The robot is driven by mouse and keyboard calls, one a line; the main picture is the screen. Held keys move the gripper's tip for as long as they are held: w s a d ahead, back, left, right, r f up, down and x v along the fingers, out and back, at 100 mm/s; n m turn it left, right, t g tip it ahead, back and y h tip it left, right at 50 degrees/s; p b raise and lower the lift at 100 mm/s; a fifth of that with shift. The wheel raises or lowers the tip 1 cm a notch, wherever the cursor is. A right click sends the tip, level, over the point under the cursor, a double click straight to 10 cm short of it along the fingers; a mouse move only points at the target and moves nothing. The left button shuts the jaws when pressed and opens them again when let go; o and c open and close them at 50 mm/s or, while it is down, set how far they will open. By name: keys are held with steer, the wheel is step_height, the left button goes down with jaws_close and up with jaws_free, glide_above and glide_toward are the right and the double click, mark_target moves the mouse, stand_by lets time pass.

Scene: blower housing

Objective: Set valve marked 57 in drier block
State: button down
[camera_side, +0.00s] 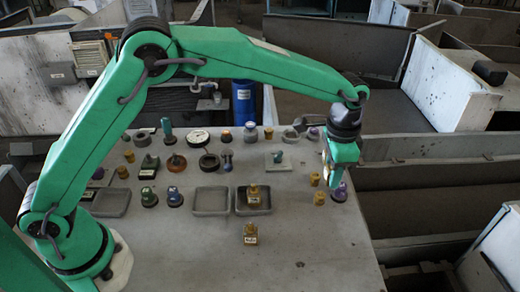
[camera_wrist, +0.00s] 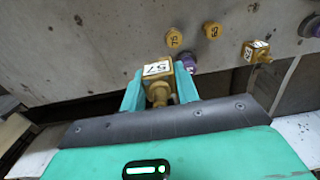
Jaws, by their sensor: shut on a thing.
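A brass valve (camera_wrist: 158,72) with a white label reading 57 sits between the two green fingers of my gripper (camera_wrist: 160,88) in the wrist view. The gripper is shut on it. In the side view my gripper (camera_side: 334,178) is at the right edge of the table, pointing down beside a purple-topped part (camera_side: 339,192). The held valve is mostly hidden there, and its clearance from the table cannot be told. A similar brass valve (camera_side: 253,195) stands in a dark-rimmed tray (camera_side: 240,205), and another (camera_side: 250,234) stands in front. I cannot tell which fixture is the drier block.
Yellow caps (camera_side: 319,198) stand just left of my gripper. The table's front right (camera_side: 320,250) is clear. A blue drum (camera_side: 243,103) stands behind the table.

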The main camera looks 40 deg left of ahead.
steer(key=w+a+f, duration=0.2)
steer(key=w+a, duration=0.7)
steer(key=a, duration=0.3)
steer(key=w+a+f, duration=0.2)
steer(key=w+a, duration=0.7)
steer(key=a, duration=0.4)
steer(key=shift+w, duration=0.2)
steer(key=shift+a+f, duration=0.1)
steer(key=shift+f, duration=2.35)
steer(key=shift+f, duration=0.4)
steer(key=c, duration=0.6)
jaws_free()
steer(key=shift+f, duration=0.1)
steer(key=shift+r, duration=0.2)
